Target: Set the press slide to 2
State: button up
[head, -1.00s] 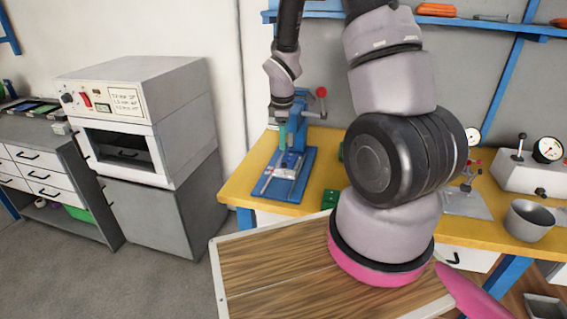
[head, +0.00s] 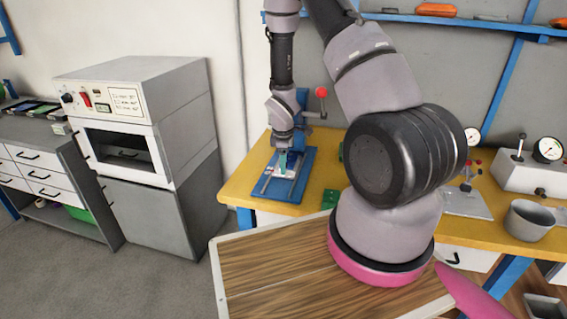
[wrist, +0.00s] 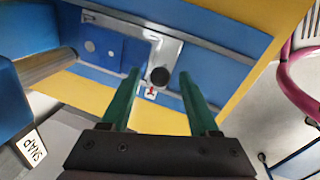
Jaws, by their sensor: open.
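The blue press (head: 297,190) stands on the yellow bench. In the wrist view, a black round knob (wrist: 158,76) sits on a grey metal slide plate (wrist: 165,48) on the press's blue base (wrist: 215,60). A small white label with a red mark (wrist: 151,91) lies just below the knob; no readable number shows, so I cannot tell the slide's setting. My gripper (head: 284,166) is over the press base, pointing down. In the wrist view its two green fingers (wrist: 160,74) are open, one on each side of the knob in the picture, with space showing around it.
The press's lever with a red ball (head: 321,91) is close to the right of my wrist. Green blocks (head: 331,198) lie right of the press. A grey oven (head: 130,120) stands left.

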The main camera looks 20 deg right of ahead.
grip_shut()
dwell(1.4)
